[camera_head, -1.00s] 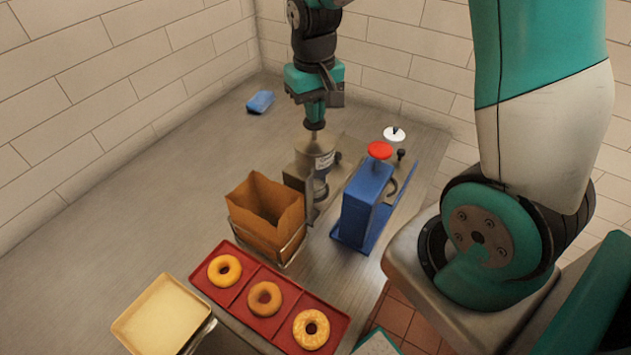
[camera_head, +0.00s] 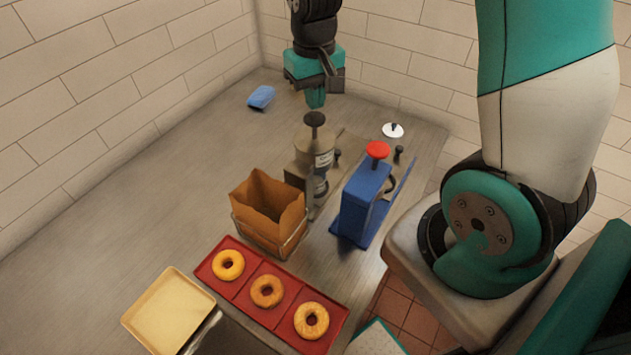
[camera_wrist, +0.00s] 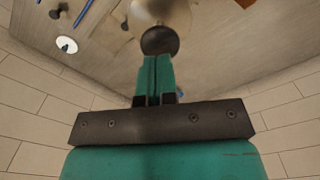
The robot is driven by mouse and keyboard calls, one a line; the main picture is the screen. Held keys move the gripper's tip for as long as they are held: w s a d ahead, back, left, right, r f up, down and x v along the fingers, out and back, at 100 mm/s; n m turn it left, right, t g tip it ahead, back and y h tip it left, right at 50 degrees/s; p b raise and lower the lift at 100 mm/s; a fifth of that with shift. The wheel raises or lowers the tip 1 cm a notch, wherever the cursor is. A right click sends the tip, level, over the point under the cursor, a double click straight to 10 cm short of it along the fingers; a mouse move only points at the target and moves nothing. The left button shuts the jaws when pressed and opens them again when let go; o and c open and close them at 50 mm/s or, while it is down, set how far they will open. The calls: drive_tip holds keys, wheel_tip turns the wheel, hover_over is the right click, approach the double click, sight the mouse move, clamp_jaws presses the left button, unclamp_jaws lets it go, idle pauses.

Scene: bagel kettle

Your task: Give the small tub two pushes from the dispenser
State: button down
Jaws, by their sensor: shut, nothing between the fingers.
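The dispenser (camera_head: 318,147) is a grey-beige canister with a pale label and a dark round plunger knob (camera_head: 315,118) on top. It stands upright behind the brown paper bag. My gripper (camera_head: 316,103) is shut and empty, pointing down just above the knob, with a small gap seeming to show. In the wrist view my shut teal fingers (camera_wrist: 157,75) point at the dark knob (camera_wrist: 159,41), with the canister (camera_wrist: 160,12) beyond it. A small object (camera_head: 321,188) low beneath the canister may be the small tub; it is mostly hidden and I cannot be sure.
A blue box-like device (camera_head: 364,200) with a red knob (camera_head: 377,150) stands to the right. The brown bag (camera_head: 268,203) in a wire holder stands in front. A red tray (camera_head: 237,279) holds three rings. A blue item (camera_head: 261,97) lies at the back left; the left counter is clear.

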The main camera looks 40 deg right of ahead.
sight(315, 116)
drive_tip(key=shift+f, duration=0.15)
drive_tip(key=shift+f+b, duration=1.9)
drive_tip(key=shift+f, duration=0.7)
drive_tip(key=shift+r, duration=0.1)
drive_tip(key=shift+r+p, duration=2.4)
drive_tip(key=shift+r, duration=0.25)
wheel_tip(315, 116, up, 6)
drive_tip(key=p, duration=0.5)
